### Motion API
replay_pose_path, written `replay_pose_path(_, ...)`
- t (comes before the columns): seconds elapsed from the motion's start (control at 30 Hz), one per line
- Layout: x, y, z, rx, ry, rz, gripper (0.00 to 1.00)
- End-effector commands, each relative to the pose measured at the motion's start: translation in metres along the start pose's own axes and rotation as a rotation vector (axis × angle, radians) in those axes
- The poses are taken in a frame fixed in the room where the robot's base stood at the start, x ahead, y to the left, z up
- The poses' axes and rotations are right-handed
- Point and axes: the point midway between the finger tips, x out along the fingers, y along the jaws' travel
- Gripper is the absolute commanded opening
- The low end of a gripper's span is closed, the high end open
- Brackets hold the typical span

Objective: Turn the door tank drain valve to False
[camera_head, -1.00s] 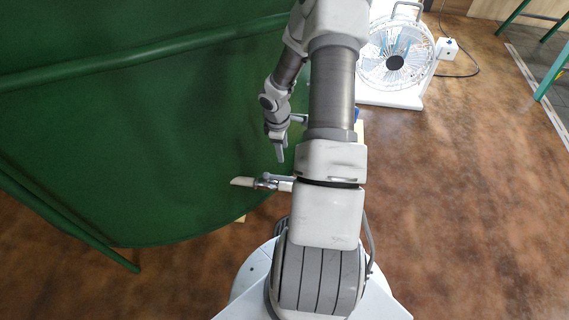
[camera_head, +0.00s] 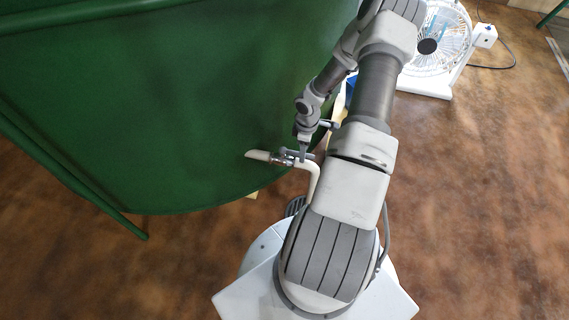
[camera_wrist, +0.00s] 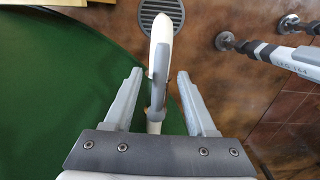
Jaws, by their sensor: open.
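The drain valve (camera_head: 282,158) sits on a pale pipe low at the green tank's (camera_head: 200,110) near edge in the head view. The pipe bends down at its right end. My gripper (camera_head: 303,150) is at the valve, beside the bend. In the wrist view, my gripper (camera_wrist: 159,74) is open. Its two fingers stand either side of the grey valve lever (camera_wrist: 159,75) and the pale pipe (camera_wrist: 166,30). Gaps show on both sides of the lever, so it is not clamped. My arm partly hides this area in the head view.
A white fan (camera_head: 428,45) stands on the floor at the upper right. A round floor grate (camera_wrist: 160,10) lies beyond the pipe. A labelled pale rod (camera_wrist: 295,62) with dark fittings is at the wrist view's right. Open brown floor lies right of my arm.

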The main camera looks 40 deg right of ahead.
Motion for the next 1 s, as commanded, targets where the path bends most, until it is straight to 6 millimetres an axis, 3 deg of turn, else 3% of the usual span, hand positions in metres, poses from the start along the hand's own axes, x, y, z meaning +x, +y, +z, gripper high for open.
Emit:
replay_pose_path(0.5, 0.026, 0.000, 0.000, -0.001, -0.001, -0.001, 0.56)
replay_pose_path(0.8, 0.027, 0.000, 0.000, 0.000, 0.000, -0.001, 0.56)
replay_pose_path(1.0, 0.027, 0.000, 0.000, 0.000, 0.000, -0.001, 0.22)
